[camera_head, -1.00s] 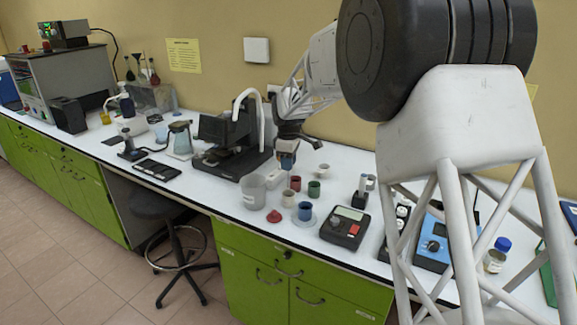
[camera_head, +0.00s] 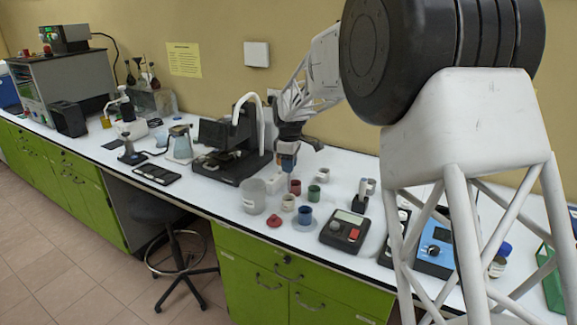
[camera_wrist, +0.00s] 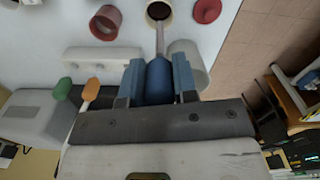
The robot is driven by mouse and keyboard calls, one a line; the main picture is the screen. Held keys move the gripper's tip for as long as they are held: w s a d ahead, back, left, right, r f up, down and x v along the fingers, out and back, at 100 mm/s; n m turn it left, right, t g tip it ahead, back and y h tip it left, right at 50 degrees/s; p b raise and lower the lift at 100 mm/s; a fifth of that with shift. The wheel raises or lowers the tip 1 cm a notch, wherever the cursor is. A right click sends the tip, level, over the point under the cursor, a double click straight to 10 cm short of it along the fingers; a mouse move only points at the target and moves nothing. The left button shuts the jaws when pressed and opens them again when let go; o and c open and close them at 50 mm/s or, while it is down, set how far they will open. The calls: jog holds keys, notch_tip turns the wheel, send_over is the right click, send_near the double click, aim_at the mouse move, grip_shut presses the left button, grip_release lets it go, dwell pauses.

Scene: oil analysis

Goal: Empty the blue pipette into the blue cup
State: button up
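My gripper (camera_head: 288,160) is shut on the blue pipette. In the wrist view the pipette's blue bulb (camera_wrist: 158,82) sits between the blue fingers (camera_wrist: 157,72), and its pale stem extends toward a cream cup (camera_wrist: 158,10) with a dark inside. I cannot tell whether the stem tip is in or above that cup. The blue cup (camera_head: 305,213) stands upright on a pale saucer (camera_head: 312,228) in the head view, right of the cream cup (camera_head: 288,203). The blue cup is not seen in the wrist view.
A red cup (camera_head: 295,186), a green cup (camera_head: 314,193), a clear beaker (camera_head: 253,196) and a red lid (camera_head: 274,221) stand close by. A white rack (camera_wrist: 103,56) lies near green and orange pipette bulbs. A dark meter (camera_head: 344,231) stands to the right.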

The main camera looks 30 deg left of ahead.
jog(key=s+d+r, duration=0.1)
jog(key=s+d, duration=0.2)
jog(key=d, duration=0.5)
jog(key=shift+s+r, duration=0.15)
jog(key=shift+s, duration=0.25)
jog(key=shift+d, duration=0.1)
jog(key=shift+f, duration=2.15)
jog(key=shift+c, duration=0.2)
jog(key=c, duration=0.3)
jog(key=shift+c, duration=0.2)
jog(key=shift+r, duration=0.2)
